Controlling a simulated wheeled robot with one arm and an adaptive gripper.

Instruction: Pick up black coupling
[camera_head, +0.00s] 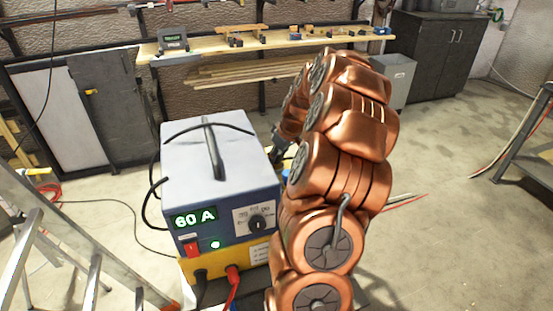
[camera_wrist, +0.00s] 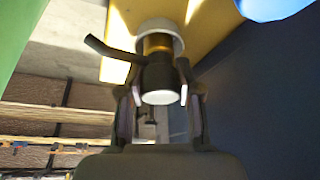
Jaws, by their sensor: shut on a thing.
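In the wrist view, the black coupling (camera_wrist: 158,76) is a dark cylinder with a white end and a black lever sticking out to the left. A brass-coloured band and a white ring (camera_wrist: 160,27) show just behind it, against a yellow surface. My gripper (camera_wrist: 159,98) has its two fingers on either side of the coupling and is shut on it. In the head view, my gripper (camera_head: 277,150) is small and partly hidden behind my copper-coloured arm, at the right rear of the welding machine. The coupling cannot be made out there.
The grey, blue and yellow welding machine (camera_head: 215,170) with a "60 A" display stands close beside my arm. A ladder (camera_head: 60,240) leans at the left. A wooden workbench (camera_head: 260,45) holds several tools at the back. Open concrete floor lies to the right.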

